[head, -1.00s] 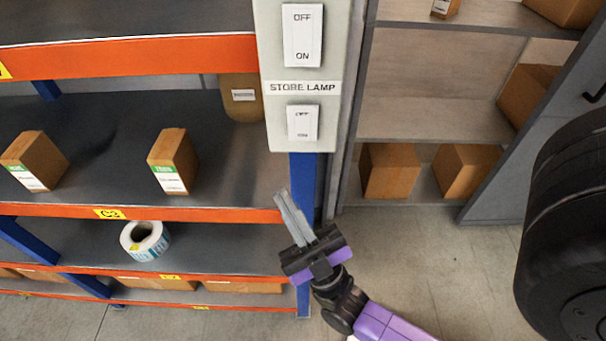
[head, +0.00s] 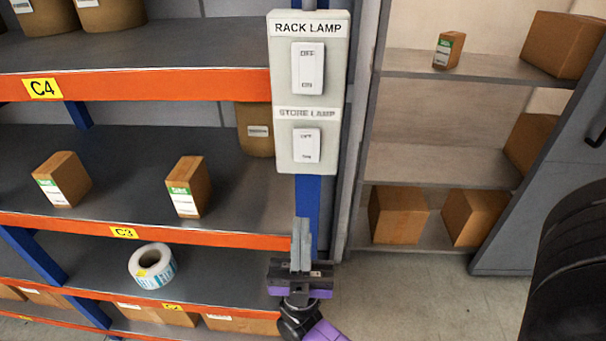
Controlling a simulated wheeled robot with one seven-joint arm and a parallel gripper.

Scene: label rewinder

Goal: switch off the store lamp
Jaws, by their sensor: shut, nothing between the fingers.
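The store lamp switch (head: 306,145) is the smaller white rocker at the bottom of a pale switch panel (head: 340,60), under the label STORE LAMP. OFF is printed at its top and ON at its bottom; I cannot tell which way it is tilted. A larger rocker, the rack lamp switch (head: 308,70), sits above it under the label RACK LAMP. My gripper (head: 301,222) is shut and empty, its fingers pointing up, below the panel in the picture and apart from the store lamp switch.
The panel is on a blue rack post (head: 307,192). Left are orange-edged shelves with cartons (head: 188,186) and a label roll (head: 152,265). Right is a grey cabinet (head: 430,120) with boxes. A dark round object (head: 570,265) stands at the right edge.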

